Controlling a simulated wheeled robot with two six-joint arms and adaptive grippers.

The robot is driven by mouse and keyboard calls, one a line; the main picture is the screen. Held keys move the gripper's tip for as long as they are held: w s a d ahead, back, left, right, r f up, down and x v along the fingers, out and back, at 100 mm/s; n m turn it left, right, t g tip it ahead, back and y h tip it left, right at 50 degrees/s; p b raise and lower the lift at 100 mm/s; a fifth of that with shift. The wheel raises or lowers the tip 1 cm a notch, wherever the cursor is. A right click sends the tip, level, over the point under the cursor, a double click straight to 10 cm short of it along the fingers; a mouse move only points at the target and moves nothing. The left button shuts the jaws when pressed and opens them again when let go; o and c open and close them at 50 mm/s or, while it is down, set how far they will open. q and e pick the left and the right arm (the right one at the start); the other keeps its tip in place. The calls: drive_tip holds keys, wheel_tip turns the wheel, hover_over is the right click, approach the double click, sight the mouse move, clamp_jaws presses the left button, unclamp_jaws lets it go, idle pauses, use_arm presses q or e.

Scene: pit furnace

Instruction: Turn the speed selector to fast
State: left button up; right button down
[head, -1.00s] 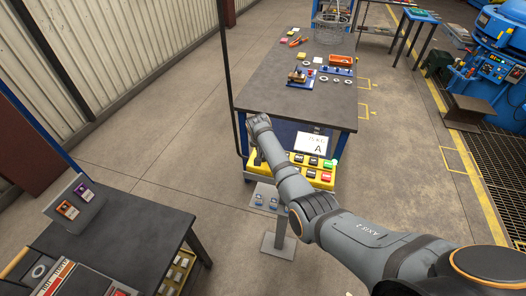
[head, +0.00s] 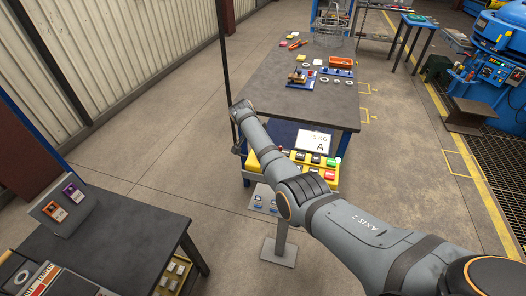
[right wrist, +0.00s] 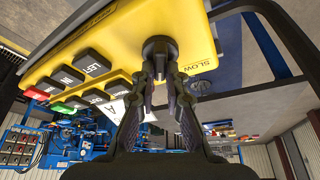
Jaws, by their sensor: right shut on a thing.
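The speed selector, a black knob (right wrist: 158,44), stands out from the yellow control box (right wrist: 118,34) in the right wrist view. The fingers of my right gripper (right wrist: 159,66) are closed around the knob. A SLOW label (right wrist: 203,50) shows to the right of the knob; no fast label is readable, and the knob's pointer is hidden. In the head view my right arm reaches to the left end of the yellow control box (head: 252,162), where the arm hides the knob. My left gripper is not in view.
Several black buttons (right wrist: 95,62), a green one and a red one sit on the same box beside the knob. A white card (head: 317,143) marked A stands behind the box. The dark workbench (head: 280,90) lies beyond. A grey stand (head: 280,250) is in front.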

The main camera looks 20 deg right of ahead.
idle(0.4)
drive_tip(key=c, duration=1.4)
unclamp_jaws()
drive_tip(key=v, duration=1.2)
drive_tip(key=shift+f, duration=0.1)
